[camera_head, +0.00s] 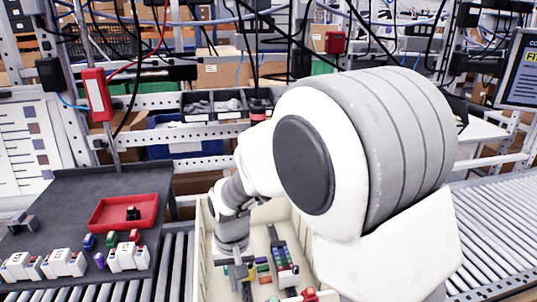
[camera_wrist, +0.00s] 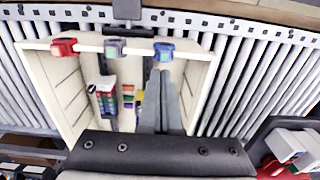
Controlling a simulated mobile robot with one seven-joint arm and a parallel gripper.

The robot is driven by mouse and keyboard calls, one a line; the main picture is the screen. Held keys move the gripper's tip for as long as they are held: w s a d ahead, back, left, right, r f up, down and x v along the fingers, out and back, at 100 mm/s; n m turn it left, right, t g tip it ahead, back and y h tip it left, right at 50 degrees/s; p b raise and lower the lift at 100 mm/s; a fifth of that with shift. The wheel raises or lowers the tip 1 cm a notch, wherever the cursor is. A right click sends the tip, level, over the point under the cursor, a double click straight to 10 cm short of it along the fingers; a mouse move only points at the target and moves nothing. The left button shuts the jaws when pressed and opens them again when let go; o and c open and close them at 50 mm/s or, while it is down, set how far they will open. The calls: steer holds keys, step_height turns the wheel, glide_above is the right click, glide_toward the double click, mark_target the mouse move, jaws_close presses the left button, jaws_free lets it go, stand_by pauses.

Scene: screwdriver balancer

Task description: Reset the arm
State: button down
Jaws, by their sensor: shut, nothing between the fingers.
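My gripper (camera_wrist: 160,75) is shut with its fingers together and nothing between them. It points down over a cream crate (camera_wrist: 40,75) on the roller conveyor. In the head view my arm fills the middle and right, and my gripper (camera_head: 240,268) shows small over the same crate (camera_head: 202,265). My arm hides part of the crate.
To the left, a dark mat (camera_head: 60,200) holds a red tray (camera_head: 125,212) and several white modules (camera_head: 68,262).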

steer(key=s+d+r+m+t, duration=0.15)
steer(key=s+d+r, duration=0.25)
steer(key=d+r, duration=0.45)
steer(key=s+d+r+t, duration=0.2)
steer(key=s+d+r, duration=0.1)
steer(key=d+r, duration=0.55)
steer(key=s+d+r+m+t, duration=0.1)
steer(key=s+d+t, duration=0.1)
steer(key=s+d, duration=0.3)
steer(key=shift+s+d+r, duration=0.25)
steer(key=shift+s+d, duration=0.1)
steer(key=shift+s, duration=0.65)
